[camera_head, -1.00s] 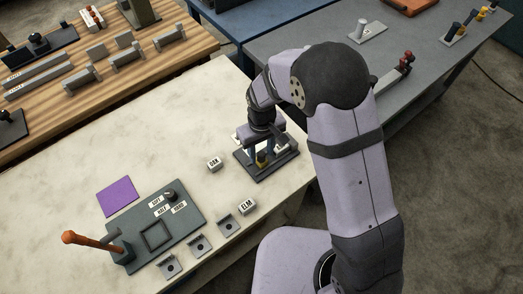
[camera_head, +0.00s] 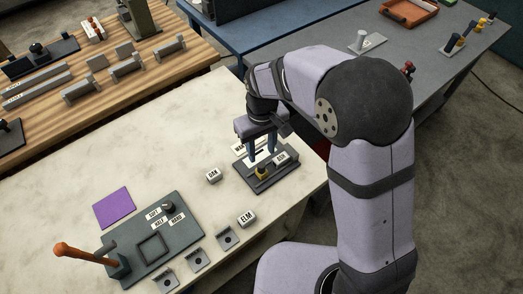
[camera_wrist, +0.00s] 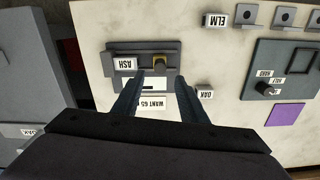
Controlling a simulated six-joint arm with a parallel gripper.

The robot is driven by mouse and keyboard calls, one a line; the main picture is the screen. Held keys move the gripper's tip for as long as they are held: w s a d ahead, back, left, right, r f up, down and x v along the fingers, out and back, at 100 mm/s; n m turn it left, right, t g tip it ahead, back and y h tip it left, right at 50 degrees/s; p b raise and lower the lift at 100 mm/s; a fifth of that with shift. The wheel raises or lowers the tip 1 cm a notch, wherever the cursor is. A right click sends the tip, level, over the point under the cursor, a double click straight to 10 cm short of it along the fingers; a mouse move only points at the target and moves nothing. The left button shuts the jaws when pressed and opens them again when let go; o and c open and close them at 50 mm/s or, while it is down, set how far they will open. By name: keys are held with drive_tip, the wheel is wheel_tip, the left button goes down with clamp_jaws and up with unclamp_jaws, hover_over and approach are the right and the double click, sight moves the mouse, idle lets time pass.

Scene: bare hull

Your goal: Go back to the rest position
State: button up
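My gripper (camera_wrist: 163,90) is open and empty, its two fingers apart in the wrist view. In the head view my gripper (camera_head: 262,150) hangs above the dark fixture (camera_head: 264,184) on the pale worktop, apart from it. The fixture also shows in the wrist view (camera_wrist: 116,47), carrying a block labelled ASH (camera_wrist: 125,64) and a yellow-brown knob (camera_wrist: 159,60). The ASH block also shows in the head view (camera_head: 281,159). A white card (camera_wrist: 152,104), partly hidden by a finger, lies beside the fixture.
Blocks labelled OAK (camera_head: 213,175) and ELM (camera_head: 247,219) stand on the worktop. A dark panel (camera_head: 135,252) with an orange-handled lever (camera_head: 75,251) and a purple square (camera_head: 114,208) are at left. A grey table (camera_head: 325,50) is behind my arm.

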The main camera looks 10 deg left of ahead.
idle(0.3)
drive_tip(key=s+d+f+m+g+h, duration=0.15)
drive_tip(key=s+d+f, duration=0.25)
drive_tip(key=s+d, duration=0.6)
drive_tip(key=s+d+r+m+t+y, duration=0.1)
drive_tip(key=s+d+r+m, duration=0.2)
drive_tip(key=d, duration=0.8)
drive_tip(key=shift+r+m, duration=1.35)
drive_tip(key=shift+r, duration=0.1)
